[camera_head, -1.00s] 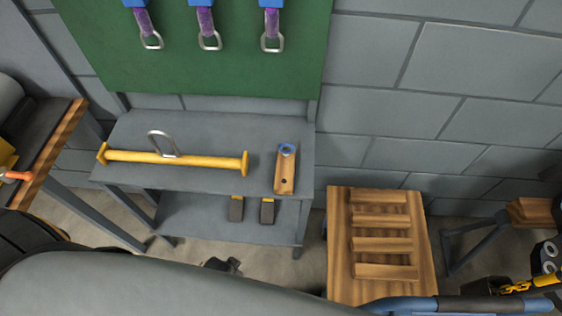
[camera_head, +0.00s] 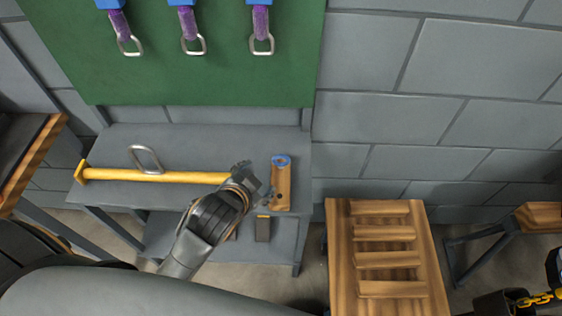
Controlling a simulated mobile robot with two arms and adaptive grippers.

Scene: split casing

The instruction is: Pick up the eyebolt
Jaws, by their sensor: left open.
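The eyebolt (camera_head: 281,160) shows as a small blue ring at the far end of a wooden block (camera_head: 283,180) on the grey shelf unit's top. My left gripper (camera_head: 262,188) is open, just left of the block and nearer to me than the eyebolt. Its fingers are apart from the eyebolt, with nothing seen between them. Whether the fingertips touch the block's left edge is hard to tell.
A yellow bar (camera_head: 150,176) with a metal loop lies on the shelf top (camera_head: 215,145), its right end hidden by my gripper. Straps with metal rings (camera_head: 193,44) hang on the green board (camera_head: 200,80) behind. A slatted wooden stand (camera_head: 340,250) is to the right.

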